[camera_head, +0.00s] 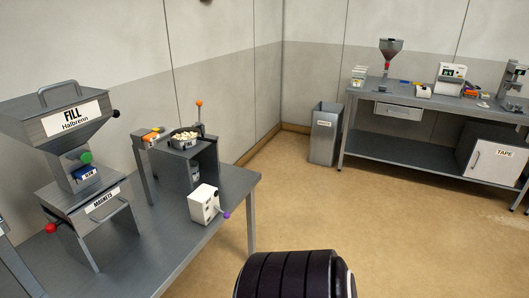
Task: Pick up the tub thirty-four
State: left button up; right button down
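I cannot read the number thirty-four on anything in view, so I cannot tell which thing is the tub. A small round dark container (185,143) with pale pieces heaped in it sits on a grey stand (203,168) at the back of the left table. Neither of my grippers shows. A black ribbed part, likely of my own arm, fills the bottom middle of the view.
A grey bin (324,137) stands near a far workbench (400,150). The floor between is clear.

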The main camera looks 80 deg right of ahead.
aim_at(194, 165)
jog(key=z, duration=1.9)
jog(key=i+l+u, duration=0.1)
jog(key=i+l, duration=0.15)
jog(key=i, duration=0.05)
